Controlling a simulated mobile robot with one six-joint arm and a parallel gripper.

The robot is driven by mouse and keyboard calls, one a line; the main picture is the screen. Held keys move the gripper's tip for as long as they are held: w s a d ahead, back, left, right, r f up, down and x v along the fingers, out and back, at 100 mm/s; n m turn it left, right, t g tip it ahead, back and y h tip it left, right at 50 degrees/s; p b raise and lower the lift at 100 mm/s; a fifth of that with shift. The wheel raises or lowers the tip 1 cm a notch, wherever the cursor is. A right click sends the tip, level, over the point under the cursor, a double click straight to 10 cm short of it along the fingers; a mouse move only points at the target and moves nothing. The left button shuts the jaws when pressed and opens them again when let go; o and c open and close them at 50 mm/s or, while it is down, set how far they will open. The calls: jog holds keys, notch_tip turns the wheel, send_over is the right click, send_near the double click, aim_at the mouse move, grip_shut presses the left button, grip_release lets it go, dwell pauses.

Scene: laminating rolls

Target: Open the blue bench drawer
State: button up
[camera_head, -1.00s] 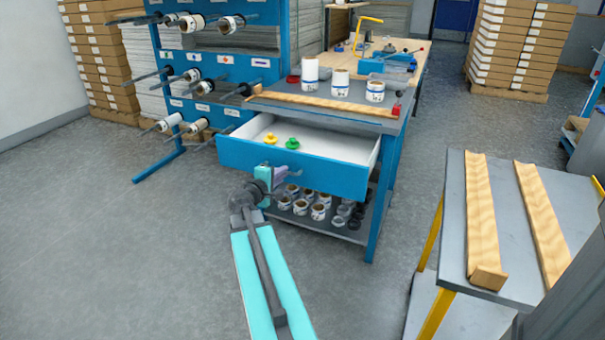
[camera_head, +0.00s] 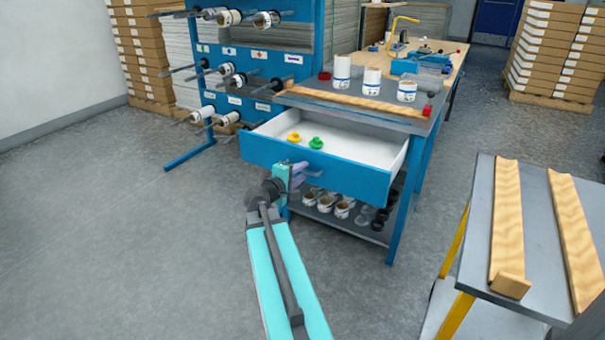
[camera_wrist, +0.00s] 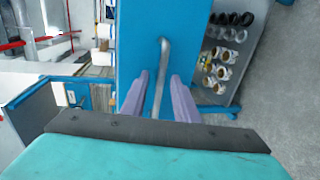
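The blue bench drawer (camera_head: 335,172) stands pulled out from under the grey-topped bench (camera_head: 350,112), its white inside showing. A yellow knob-like piece (camera_head: 294,137) and a green one (camera_head: 316,143) lie in it. My gripper (camera_head: 300,172) is at the drawer front. In the wrist view, my gripper's two purple fingers (camera_wrist: 160,98) lie either side of the grey bar handle (camera_wrist: 163,62) on the blue drawer front (camera_wrist: 133,48). Narrow gaps show between fingers and handle, so the gripper looks open around it. The handle's lower end is partly hidden by my gripper.
A blue roll rack (camera_head: 250,65) stands left. A grey table (camera_head: 535,235) with two wooden strips is at right. The floor at left is clear.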

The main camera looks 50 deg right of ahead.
jog(key=shift+s+a, duration=0.1)
jog(key=shift+a, duration=0.05)
jog(key=p+v, duration=0.2)
jog(key=v, duration=0.3)
jog(key=shift+a+r+p, duration=0.2)
jog(key=shift+r+p, duration=0.05)
jog(key=shift+p, duration=0.05)
jog(key=p, duration=0.3)
jog(key=shift+a, duration=0.25)
jog(key=p+v, duration=0.2)
jog(key=p, duration=0.7)
jog(key=shift+p, duration=0.4)
jog(key=p+v, duration=0.5)
jog(key=shift+a, duration=0.25)
dwell(0.4)
